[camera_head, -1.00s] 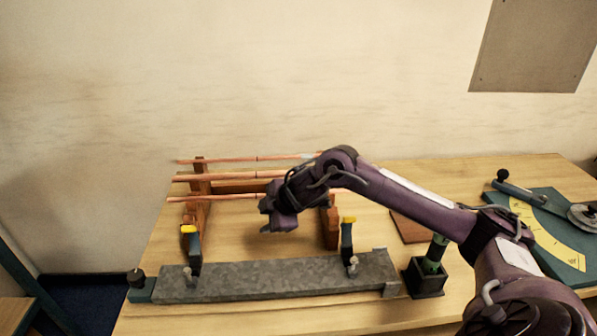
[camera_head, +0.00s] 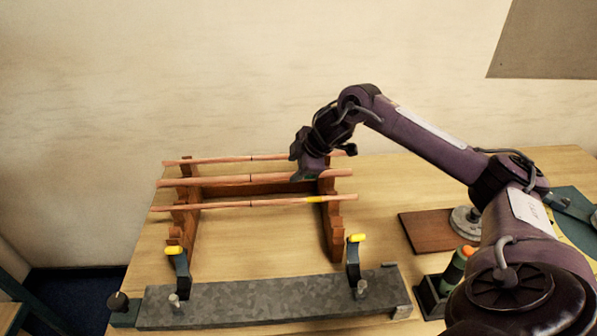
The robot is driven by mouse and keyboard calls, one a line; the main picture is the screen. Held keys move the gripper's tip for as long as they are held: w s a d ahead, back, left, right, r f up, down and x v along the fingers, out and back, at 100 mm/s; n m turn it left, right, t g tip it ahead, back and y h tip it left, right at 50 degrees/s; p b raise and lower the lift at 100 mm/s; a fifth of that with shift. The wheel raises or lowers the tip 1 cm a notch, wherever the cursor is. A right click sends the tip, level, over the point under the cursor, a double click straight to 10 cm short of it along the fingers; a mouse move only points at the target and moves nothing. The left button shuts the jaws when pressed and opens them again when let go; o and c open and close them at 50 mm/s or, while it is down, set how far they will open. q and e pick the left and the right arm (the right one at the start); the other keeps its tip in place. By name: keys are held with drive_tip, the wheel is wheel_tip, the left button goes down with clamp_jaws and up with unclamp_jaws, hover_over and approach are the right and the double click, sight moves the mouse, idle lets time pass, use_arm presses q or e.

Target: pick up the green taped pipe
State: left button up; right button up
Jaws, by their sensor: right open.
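Three copper pipes lie across a wooden rack. The middle pipe (camera_head: 220,181) shows a dark mark near its centre, and a hint of green shows on it at my gripper's tips. Its tape is mostly hidden there. The front pipe (camera_head: 230,205) carries yellow tape on its right part. The back pipe (camera_head: 210,160) passes behind my gripper, which hides its tape. My right gripper (camera_head: 307,175) is open and points down at the right part of the middle pipe. Whether it touches the pipe I cannot tell. My left gripper is not in view.
The wooden rack (camera_head: 333,226) stands on the table (camera_head: 240,242). In front lies a grey metal bar (camera_head: 270,301) with two yellow-tipped uprights. At right are a brown board (camera_head: 430,231) and a dark holder (camera_head: 432,297) with a green and orange tool. A wall is behind.

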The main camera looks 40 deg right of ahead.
sight(286, 174)
drive_tip(key=shift+a+p+x, duration=0.25)
drive_tip(key=shift+p+x, duration=0.6)
drive_tip(key=shift+x, duration=1.5)
drive_tip(key=shift+w+d, duration=0.15)
drive_tip(key=shift+d, duration=0.05)
drive_tip(key=c, duration=1)
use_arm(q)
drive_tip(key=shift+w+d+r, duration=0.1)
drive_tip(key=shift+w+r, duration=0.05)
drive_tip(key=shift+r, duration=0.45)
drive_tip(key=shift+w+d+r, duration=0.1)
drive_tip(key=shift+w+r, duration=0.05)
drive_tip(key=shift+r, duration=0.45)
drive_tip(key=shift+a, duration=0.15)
